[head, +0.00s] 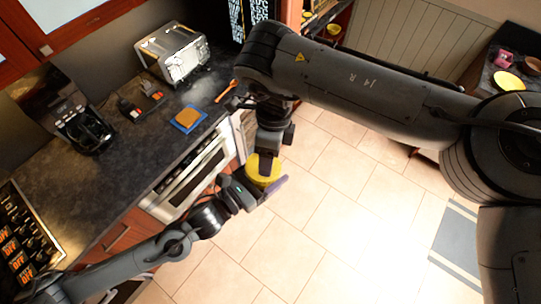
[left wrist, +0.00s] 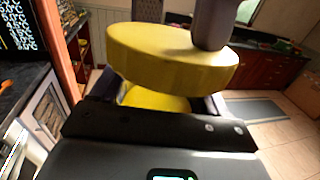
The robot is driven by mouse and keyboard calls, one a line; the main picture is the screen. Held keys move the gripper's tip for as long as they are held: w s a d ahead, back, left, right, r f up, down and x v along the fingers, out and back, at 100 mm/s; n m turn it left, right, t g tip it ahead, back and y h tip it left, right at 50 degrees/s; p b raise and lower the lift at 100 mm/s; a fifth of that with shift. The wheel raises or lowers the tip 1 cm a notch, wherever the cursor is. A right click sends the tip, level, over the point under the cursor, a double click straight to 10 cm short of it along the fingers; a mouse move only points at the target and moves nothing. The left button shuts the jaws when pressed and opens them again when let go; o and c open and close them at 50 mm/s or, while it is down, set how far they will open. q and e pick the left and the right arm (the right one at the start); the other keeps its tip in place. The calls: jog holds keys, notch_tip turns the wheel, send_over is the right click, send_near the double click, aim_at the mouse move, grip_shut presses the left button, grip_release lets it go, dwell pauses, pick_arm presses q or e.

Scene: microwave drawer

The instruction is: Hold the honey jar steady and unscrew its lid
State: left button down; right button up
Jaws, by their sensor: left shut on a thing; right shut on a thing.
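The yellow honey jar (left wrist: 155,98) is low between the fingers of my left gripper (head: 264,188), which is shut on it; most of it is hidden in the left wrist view. A wide yellow lid (left wrist: 165,58) sits above the jar and also shows in the head view (head: 263,167). My right gripper (head: 266,152) comes down from above and is shut on the lid, with one dark finger in front of it in the left wrist view. I cannot tell whether the lid still touches the jar. Both are held in the air over the floor, beside the counter.
The dark counter (head: 60,190) on the left holds a toaster (head: 172,53), a blue board (head: 188,119) with bread, an orange utensil (head: 227,91) and a black machine (head: 84,130). An oven (head: 190,180) fronts it. The tiled floor (head: 330,230) is open to the right.

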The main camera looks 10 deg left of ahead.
jog(key=n, duration=0.3)
jog(key=a+n, duration=0.1)
jog(key=n, duration=0.1)
jog(key=shift+s+f+h, duration=0.15)
jog(key=shift+f+h, duration=0.15)
jog(key=n, duration=0.4)
jog(key=shift+a+t, duration=0.2)
jog(key=shift+t, duration=0.1)
jog(key=o, duration=1.2)
jog(key=shift+s, duration=0.1)
jog(key=shift+c, duration=0.2)
jog(key=shift+r, duration=0.1)
